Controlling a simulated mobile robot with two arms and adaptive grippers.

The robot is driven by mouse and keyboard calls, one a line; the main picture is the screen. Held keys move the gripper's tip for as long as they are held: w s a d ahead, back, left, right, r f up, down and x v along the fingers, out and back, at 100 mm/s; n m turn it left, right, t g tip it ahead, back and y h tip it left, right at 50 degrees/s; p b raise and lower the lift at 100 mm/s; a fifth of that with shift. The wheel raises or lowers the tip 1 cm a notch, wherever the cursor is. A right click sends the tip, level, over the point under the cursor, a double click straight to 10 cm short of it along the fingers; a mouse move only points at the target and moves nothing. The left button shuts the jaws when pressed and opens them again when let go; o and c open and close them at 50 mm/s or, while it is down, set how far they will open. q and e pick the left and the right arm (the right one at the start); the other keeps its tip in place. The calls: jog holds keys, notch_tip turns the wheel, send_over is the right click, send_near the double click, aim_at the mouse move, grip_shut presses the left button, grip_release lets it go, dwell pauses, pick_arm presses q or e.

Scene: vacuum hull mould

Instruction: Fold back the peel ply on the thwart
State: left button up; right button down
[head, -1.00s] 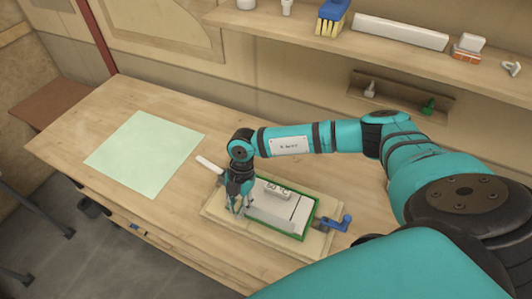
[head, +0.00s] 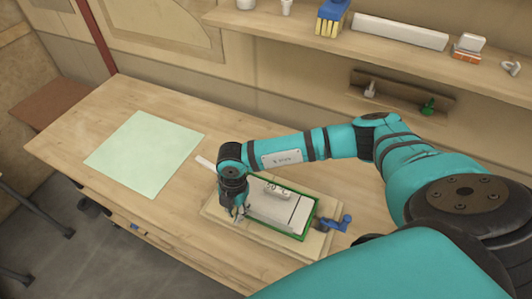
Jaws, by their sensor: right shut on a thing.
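The thwart piece (head: 272,209) is a pale, flat rectangle inside a green border on a wooden mould board (head: 270,246). I take its white top layer to be the peel ply; its edges are hard to make out. A small pale block with a marking (head: 277,191) is at its far side. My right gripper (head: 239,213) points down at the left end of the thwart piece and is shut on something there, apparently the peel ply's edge. The fingers hide the grip. My left gripper is not in view.
A pale green sheet (head: 145,154) lies flat on the left of the bench. A blue fitting (head: 337,223) sticks out at the board's right. A shelf (head: 300,36) at the back holds a blue brush (head: 333,14) and a white bar (head: 400,32). The bench's near left is clear.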

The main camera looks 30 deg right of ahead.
jog(key=shift+s+a+f+t+h, duration=0.3)
jog(key=shift+a+h, duration=0.15)
jog(key=shift+h, duration=0.15)
jog(key=shift+a+h, duration=0.1)
jog(key=shift+h, duration=0.2)
jog(key=shift+f, duration=0.1)
jog(key=shift+s+a+f+t+h+b, duration=0.25)
jog(key=shift+a+f+t+h+b, duration=0.2)
jog(key=shift+t+h, duration=0.35)
jog(key=c, duration=1.3)
grip_release()
jog(key=shift+d, duration=0.1)
jog(key=shift+r, duration=0.15)
jog(key=shift+p+v, duration=0.35)
jog(key=shift+v, duration=2.55)
jog(key=shift+r, duration=0.1)
